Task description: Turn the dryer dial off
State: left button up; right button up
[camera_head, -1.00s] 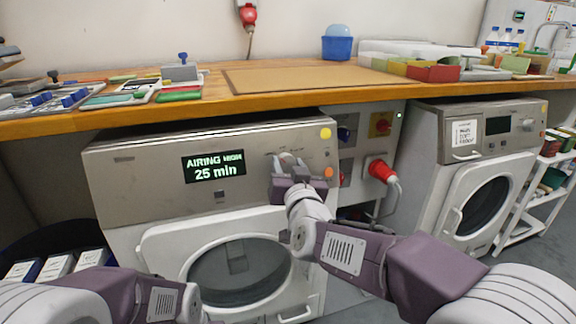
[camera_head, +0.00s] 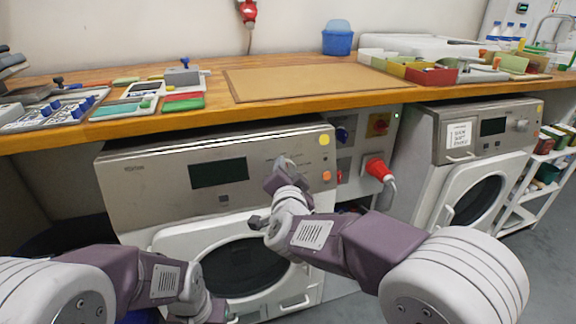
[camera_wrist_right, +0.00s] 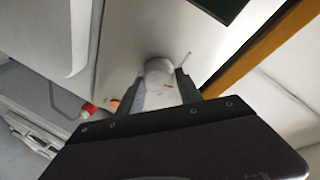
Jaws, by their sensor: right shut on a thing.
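The dryer (camera_head: 140,185) on the left stands under the wooden counter, with a grey panel and a round door below. Its display (camera_head: 219,172) is dark and shows no text. My right gripper (camera_head: 279,172) is at the panel, right of the display, and mostly hides the dial there. In the right wrist view the light round dial (camera_wrist_right: 160,68), with a small red mark, sits between the two fingers of my right gripper (camera_wrist_right: 160,88), which is shut on it. My left arm comes in at the lower left; its gripper (camera_head: 212,308) is low, near the dryer door, and its fingers are unclear.
A yellow button (camera_head: 324,140) and an orange button (camera_head: 326,175) sit right of the dial. A red plug (camera_head: 378,168) sticks out from the wall panel further right. A second machine (camera_head: 470,150) stands at the right. The counter edge (camera_head: 250,108) overhangs the dryer.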

jog(key=shift+m, duration=0.5)
jog(key=o, duration=1.4)
jog(key=shift+c, duration=0.2)
jog(key=shift+s+p, duration=0.2)
jog(key=shift+p, duration=0.2)
jog(key=s+r+p, duration=0.1)
jog(key=s+p, duration=0.1)
jog(key=s, duration=0.6)
jog(key=shift+s+r, duration=0.2)
jog(key=shift+s, duration=0.1)
